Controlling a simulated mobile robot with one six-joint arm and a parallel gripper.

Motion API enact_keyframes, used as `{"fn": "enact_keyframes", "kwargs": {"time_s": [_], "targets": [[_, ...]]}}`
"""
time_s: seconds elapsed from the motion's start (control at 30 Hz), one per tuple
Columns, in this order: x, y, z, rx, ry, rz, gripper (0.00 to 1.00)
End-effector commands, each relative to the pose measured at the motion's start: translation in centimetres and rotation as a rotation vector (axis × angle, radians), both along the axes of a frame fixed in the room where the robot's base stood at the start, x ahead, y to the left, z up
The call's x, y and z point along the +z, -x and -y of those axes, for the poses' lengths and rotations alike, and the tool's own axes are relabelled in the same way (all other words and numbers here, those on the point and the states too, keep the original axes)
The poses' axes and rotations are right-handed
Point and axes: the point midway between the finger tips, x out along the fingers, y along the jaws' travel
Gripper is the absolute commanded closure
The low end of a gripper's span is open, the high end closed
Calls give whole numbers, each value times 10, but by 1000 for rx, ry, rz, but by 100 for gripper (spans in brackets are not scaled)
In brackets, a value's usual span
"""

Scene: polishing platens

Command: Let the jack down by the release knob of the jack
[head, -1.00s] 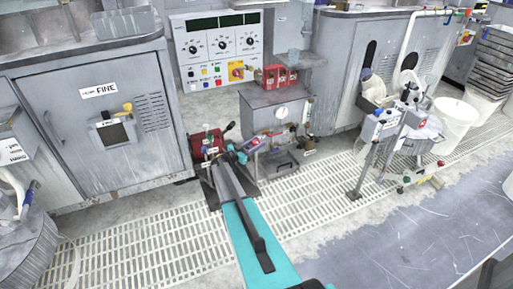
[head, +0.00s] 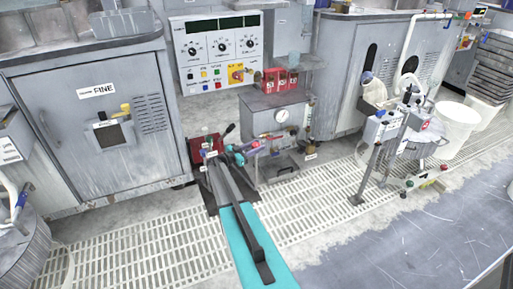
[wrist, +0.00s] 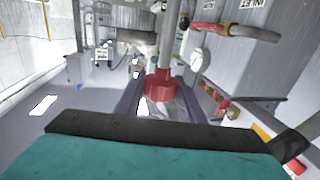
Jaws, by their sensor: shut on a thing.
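The jack (head: 199,148) stands on the floor left of the grey gauge cabinet in the head view. It has a red body, dark levers and small pale labels. My gripper (head: 213,164) reaches to it from the front, partly hidden behind my own teal and black arm. In the wrist view, my gripper (wrist: 158,108) has its dark fingers on either side of a red part, which looks like the release knob (wrist: 158,84). The gripper is shut on it. A grey rod rises behind the knob. The exact finger contact is hard to see.
The grey cabinet (head: 275,102) with a round gauge stands close to the right. A large grey cabinet marked FINE (head: 95,125) stands to the left. A wheeled stand (head: 385,150) and a white bucket (head: 457,127) are farther right. Floor grating (head: 120,245) lies clear in front.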

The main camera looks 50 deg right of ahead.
Motion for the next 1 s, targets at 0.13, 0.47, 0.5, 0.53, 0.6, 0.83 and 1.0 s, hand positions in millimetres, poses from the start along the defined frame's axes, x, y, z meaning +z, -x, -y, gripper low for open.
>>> {"fn": "enact_keyframes", "kwargs": {"time_s": [0.13, 0.47, 0.5, 0.53, 0.6, 0.83, 1.0], "targets": [[0, 4, 3, -9, 1, 0, 51], [0, 1, 1, -3, 0, 0, 46], [0, 1, 0, -2, 0, 0, 46], [0, 1, -1, -2, 0, 0, 46], [0, 0, -3, -2, 0, 0, 46], [1, -4, -24, 0, 0, 0, 46], [2, -8, -50, 0, 0, -1, 46]]}}
